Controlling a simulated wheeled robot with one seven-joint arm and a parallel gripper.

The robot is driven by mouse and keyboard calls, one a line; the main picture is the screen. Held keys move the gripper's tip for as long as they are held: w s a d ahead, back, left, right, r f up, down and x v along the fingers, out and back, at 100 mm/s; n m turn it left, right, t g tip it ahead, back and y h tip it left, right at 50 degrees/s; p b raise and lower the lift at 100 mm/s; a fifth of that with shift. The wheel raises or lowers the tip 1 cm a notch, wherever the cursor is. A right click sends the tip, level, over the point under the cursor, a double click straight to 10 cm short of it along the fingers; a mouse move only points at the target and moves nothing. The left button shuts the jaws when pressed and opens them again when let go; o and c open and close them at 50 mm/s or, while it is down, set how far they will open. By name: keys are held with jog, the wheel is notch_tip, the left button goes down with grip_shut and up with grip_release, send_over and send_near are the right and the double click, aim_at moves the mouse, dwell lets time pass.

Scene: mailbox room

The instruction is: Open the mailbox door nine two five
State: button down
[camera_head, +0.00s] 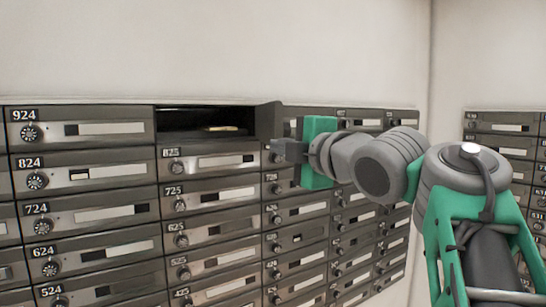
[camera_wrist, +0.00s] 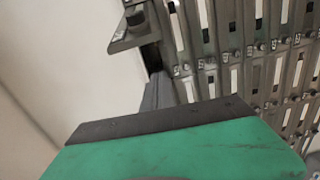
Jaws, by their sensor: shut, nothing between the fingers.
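The compartment in the top row, right of door 924, stands open (camera_head: 205,123), with a dark inside and a small yellowish item in it. Its door (camera_head: 268,121) is swung out toward me, hinged at the right side and seen nearly edge-on. Its number is not readable. My gripper (camera_head: 278,150) is shut and empty, just right of and below the swung door's edge; I cannot tell whether they touch. In the wrist view, my gripper's grey fingers (camera_wrist: 157,92) show beyond the green body, and a door panel with a knob (camera_wrist: 132,28) juts out at the upper left.
Door 924 (camera_head: 105,128) is shut at the left, and door 825 (camera_head: 215,162) is shut below the opening. Several rows of shut doors fill the wall. Another mailbox bank (camera_head: 500,130) stands at the right. Bare wall (camera_head: 220,50) is above.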

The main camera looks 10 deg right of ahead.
aim_at(274, 138)
jog(key=a+r+p+x, duration=0.1)
jog(key=p+x, duration=0.3)
jog(key=x, duration=0.6)
jog(key=shift+n, duration=0.3)
jog(key=d, duration=0.1)
jog(key=d+p, duration=0.1)
jog(key=d, duration=0.2)
jog(key=shift+s+d+r+p, duration=0.1)
jog(key=shift+s+d+p, duration=0.2)
jog(key=shift+s+p, duration=0.05)
